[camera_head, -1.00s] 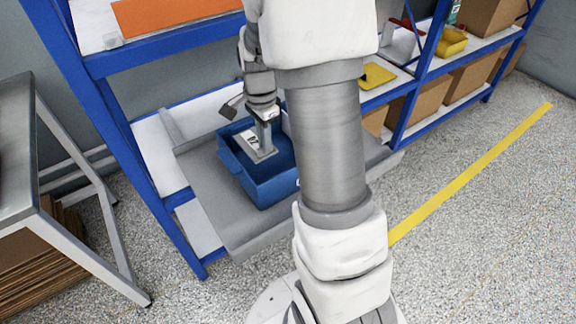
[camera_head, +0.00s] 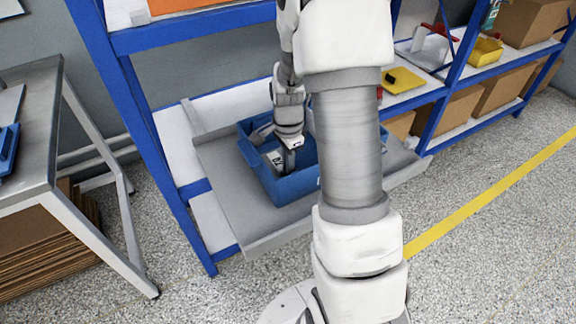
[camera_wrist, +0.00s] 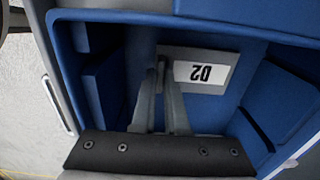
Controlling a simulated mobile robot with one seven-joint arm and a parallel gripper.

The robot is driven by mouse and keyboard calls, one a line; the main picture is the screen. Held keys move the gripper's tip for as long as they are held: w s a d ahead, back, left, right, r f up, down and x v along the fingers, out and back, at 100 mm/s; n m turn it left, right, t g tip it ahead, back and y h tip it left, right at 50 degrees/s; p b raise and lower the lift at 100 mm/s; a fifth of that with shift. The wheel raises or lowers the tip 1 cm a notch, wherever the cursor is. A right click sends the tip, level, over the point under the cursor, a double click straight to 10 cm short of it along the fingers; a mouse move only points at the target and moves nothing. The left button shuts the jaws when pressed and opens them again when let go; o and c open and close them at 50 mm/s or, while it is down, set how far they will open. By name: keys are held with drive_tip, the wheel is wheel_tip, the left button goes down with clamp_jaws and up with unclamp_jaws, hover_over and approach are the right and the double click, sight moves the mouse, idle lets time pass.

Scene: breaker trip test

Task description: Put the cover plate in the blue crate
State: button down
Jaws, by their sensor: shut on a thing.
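The cover plate (camera_wrist: 203,70) is a grey plate with a white label reading "D2", upside down in the wrist view. My gripper (camera_wrist: 163,66) is shut on its edge. In the head view the gripper (camera_head: 289,165) reaches down inside the blue crate (camera_head: 298,187), and part of the plate (camera_head: 272,158) shows beside the fingers, below the rim. In the wrist view the crate (camera_wrist: 62,50) walls surround the plate. I cannot tell whether the plate touches the crate floor. My arm hides the crate's right part in the head view.
The crate stands on a grey tray-like shelf (camera_head: 225,190) in a blue-framed rack (camera_head: 125,130). A metal table (camera_head: 35,130) stands at the left. Cardboard boxes (camera_head: 500,85) and a yellow bin (camera_head: 485,50) are on shelves at right. The floor in front is open.

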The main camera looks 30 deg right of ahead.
drive_tip(key=shift+f, duration=0.15)
drive_tip(key=c, duration=0.9)
unclamp_jaws()
drive_tip(key=shift+c, duration=0.2)
